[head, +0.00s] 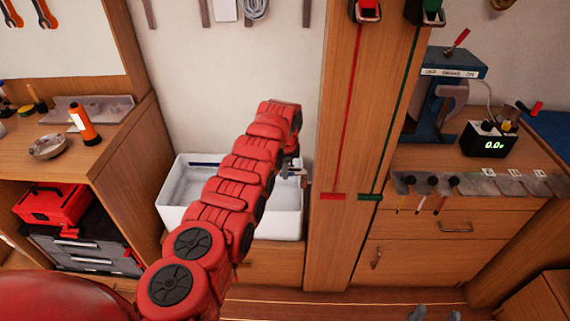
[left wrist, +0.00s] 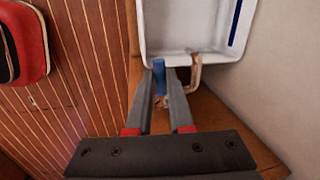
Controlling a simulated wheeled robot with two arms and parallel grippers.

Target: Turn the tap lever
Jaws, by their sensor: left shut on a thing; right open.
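A white sink basin (head: 187,185) stands against the back wall, left of the wooden post. In the left wrist view, the tap lever (left wrist: 159,76) is a blue upright bar beside the sink rim (left wrist: 190,57). A pale curved tap pipe (left wrist: 195,75) is to its right. My left gripper (left wrist: 166,88) is shut on the lever, with a finger on each side of it. In the head view my red left arm hides much of the sink, and the lever is hard to make out. My right gripper (head: 435,314) shows only its grey fingertips at the bottom edge, apart and empty.
A wooden post (head: 345,140) with red and green lines stands just right of the sink. A workbench (head: 420,158) with a metal rack (head: 480,184) is at the right. An orange bottle (head: 84,124) and bowl (head: 48,146) are on the left counter.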

